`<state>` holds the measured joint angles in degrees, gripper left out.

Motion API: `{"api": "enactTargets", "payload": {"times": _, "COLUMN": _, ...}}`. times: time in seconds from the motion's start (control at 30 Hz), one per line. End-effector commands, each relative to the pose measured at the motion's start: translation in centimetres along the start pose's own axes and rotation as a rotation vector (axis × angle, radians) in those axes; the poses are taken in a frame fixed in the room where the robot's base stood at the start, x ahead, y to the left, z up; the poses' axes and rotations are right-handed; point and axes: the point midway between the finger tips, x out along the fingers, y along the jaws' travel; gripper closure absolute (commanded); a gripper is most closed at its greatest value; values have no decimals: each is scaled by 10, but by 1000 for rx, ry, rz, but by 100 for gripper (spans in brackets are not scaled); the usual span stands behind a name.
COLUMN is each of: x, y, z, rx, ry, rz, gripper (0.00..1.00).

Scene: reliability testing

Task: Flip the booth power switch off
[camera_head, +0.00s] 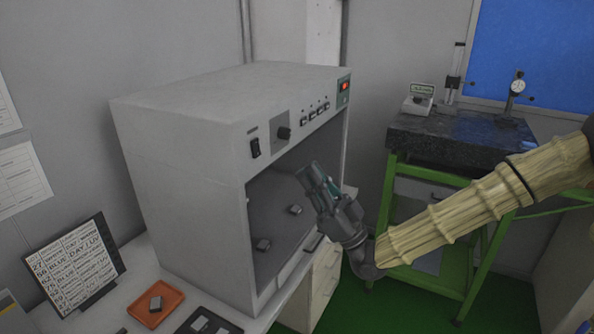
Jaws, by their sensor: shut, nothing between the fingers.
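The booth (175,150) is a large light-grey box with an open front, standing on a white bench. Its upper front panel has a black rocker switch (255,147) at the left. The markings are too small to read, and I cannot tell the rocker's position. My gripper (307,175) is shut and empty, in front of the booth's opening, below and right of the rocker switch. It looks apart from the panel.
A dark stone slab (450,140) on a green stand holds gauges at the right. Green floor shows between.

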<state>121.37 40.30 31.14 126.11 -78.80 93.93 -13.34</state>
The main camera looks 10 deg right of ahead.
Motion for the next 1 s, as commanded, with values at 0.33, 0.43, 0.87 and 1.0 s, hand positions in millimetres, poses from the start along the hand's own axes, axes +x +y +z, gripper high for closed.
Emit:
{"api": "enactTargets", "payload": {"times": 0.33, "x": -29, "y": 0, "z": -7, "rx": -1, "ry": 1, "rz": 0, "gripper": 100}}
{"api": "enactTargets", "payload": {"times": 0.43, "x": -30, "y": 0, "z": -8, "rx": -2, "ry": 1, "rz": 1, "gripper": 100}}
{"api": "enactTargets", "payload": {"times": 0.87, "x": -46, "y": -1, "z": 28, "rx": 38, "ry": -110, "rz": 51, "gripper": 100}}
{"api": "enactTargets", "payload": {"times": 1.0, "x": -82, "y": -8, "z": 90, "rx": 107, "ry": -319, "rz": 142, "gripper": 100}}
